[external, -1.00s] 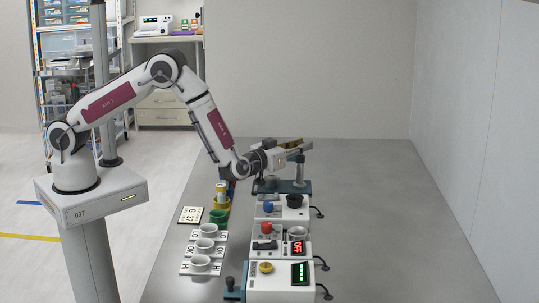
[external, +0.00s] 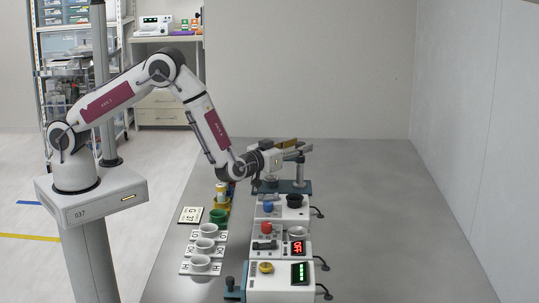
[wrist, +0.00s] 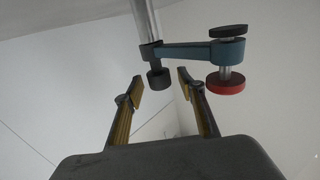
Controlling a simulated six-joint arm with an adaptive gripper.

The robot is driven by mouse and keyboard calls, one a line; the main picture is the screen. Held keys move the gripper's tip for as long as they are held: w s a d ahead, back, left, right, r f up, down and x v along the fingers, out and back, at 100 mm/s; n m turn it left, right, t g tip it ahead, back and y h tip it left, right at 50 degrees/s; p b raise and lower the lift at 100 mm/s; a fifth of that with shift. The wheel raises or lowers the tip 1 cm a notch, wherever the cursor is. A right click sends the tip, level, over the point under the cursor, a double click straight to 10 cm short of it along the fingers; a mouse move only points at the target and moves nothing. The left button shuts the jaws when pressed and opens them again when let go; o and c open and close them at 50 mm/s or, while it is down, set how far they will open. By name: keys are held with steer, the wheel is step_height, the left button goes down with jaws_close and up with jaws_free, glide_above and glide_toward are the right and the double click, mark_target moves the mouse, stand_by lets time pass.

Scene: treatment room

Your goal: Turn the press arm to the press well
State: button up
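In the wrist view, the teal press arm (wrist: 190,51) runs right from a grey post (wrist: 145,20). A dark cylinder (wrist: 160,79) hangs below its left end. Its right end carries a black cap and a red round pad (wrist: 226,88). My gripper (wrist: 160,82) is open, with its yellow-lined fingers apart on either side of the dark cylinder; whether they touch it I cannot tell. In the external view, my gripper (external: 297,148) is at the press stand (external: 297,187), at the top of its post, and covers much of the press arm. I cannot identify the press well for sure.
In front of the stand are a white unit with a black cup (external: 294,200), an OFF-display unit (external: 297,247) and a green-display unit (external: 301,273). The table's right side is clear.

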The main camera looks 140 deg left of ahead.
steer(key=d, duration=1)
steer(key=shift+d, duration=0.3)
steer(key=shift+w, duration=0.1)
